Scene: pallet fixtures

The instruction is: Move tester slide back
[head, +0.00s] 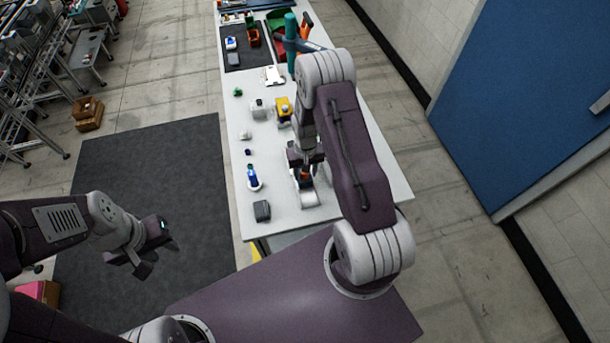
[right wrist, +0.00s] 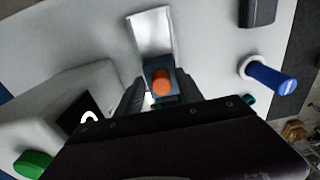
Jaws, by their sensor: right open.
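The slide is a dark block with an orange knob (right wrist: 161,82) at the near end of a pale metal rail (right wrist: 153,32) in the right wrist view. In the head view the orange knob (head: 305,176) shows just below my right gripper (head: 303,162), with the rail (head: 308,199) in front of it. My right gripper (right wrist: 158,100) is open, its fingers low around the block. Whether they touch it is hidden. A grey housing (right wrist: 60,95) with a dark screen stands left of the rail. My left gripper (head: 150,250) hangs empty and open above the dark floor mat.
A blue-and-white bottle-like item (head: 253,178) and a dark grey block (head: 262,211) stand on the white table (head: 232,130) left of the rail. A yellow item (head: 282,108) and a dark tray area with bins (head: 255,38) lie further back. A green button (right wrist: 33,164) shows by the housing.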

